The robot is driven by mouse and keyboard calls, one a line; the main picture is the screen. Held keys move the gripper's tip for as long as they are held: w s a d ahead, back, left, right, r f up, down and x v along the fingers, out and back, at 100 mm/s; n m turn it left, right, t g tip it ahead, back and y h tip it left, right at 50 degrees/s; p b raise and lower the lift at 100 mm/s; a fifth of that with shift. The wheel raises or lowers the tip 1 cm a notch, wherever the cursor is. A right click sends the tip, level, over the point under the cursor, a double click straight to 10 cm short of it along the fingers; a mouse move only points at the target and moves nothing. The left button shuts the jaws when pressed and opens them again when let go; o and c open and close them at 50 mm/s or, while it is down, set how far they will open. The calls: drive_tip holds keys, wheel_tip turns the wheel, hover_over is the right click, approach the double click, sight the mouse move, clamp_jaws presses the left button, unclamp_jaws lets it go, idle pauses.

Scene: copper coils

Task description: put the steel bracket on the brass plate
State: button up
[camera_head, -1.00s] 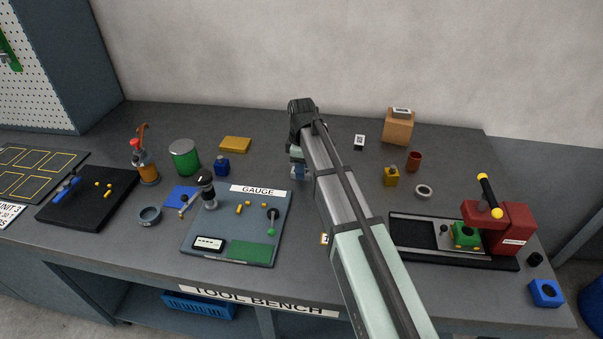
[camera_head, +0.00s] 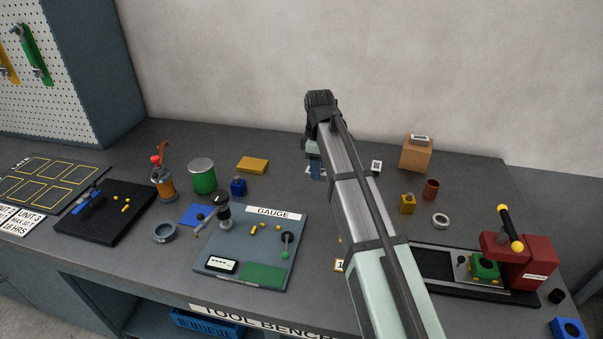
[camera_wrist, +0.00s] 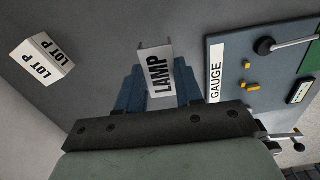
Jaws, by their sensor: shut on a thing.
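My gripper (camera_wrist: 160,88) is shut on a pale grey, angled piece (camera_wrist: 154,46), which shows between the blue fingers in the wrist view. It looks like the steel bracket.
The gauge board (camera_head: 240,250) lies in front. A small white LOT P card (camera_wrist: 42,60) and a cardboard box (camera_head: 416,155) are to the right. Bench between gripper and plate looks clear.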

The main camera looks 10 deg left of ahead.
drive_tip(key=shift+n, duration=0.5)
drive_tip(key=a, duration=0.3)
drive_tip(key=s+a, duration=0.1)
drive_tip(key=a, duration=0.1)
drive_tip(key=shift+a+r, duration=0.15)
drive_tip(key=shift+a, duration=0.25)
drive_tip(key=shift+n, duration=0.4)
drive_tip(key=w+a, duration=0.1)
drive_tip(key=a, duration=0.2)
drive_tip(key=w+a, duration=0.1)
drive_tip(key=a, duration=0.2)
drive_tip(key=w+a, duration=0.2)
drive_tip(key=a, duration=0.2)
drive_tip(key=shift+r, duration=0.35)
drive_tip(key=w+a, duration=0.3)
drive_tip(key=a, duration=0.2)
drive_tip(key=shift+r, duration=0.3)
drive_tip(key=m, duration=0.1)
hover_over(253, 163)
drive_tip(key=shift+f, duration=4.45)
drive_tip(key=o, duration=1)
drive_tip(key=shift+f, duration=0.15)
drive_tip(key=shift+o, duration=0.2)
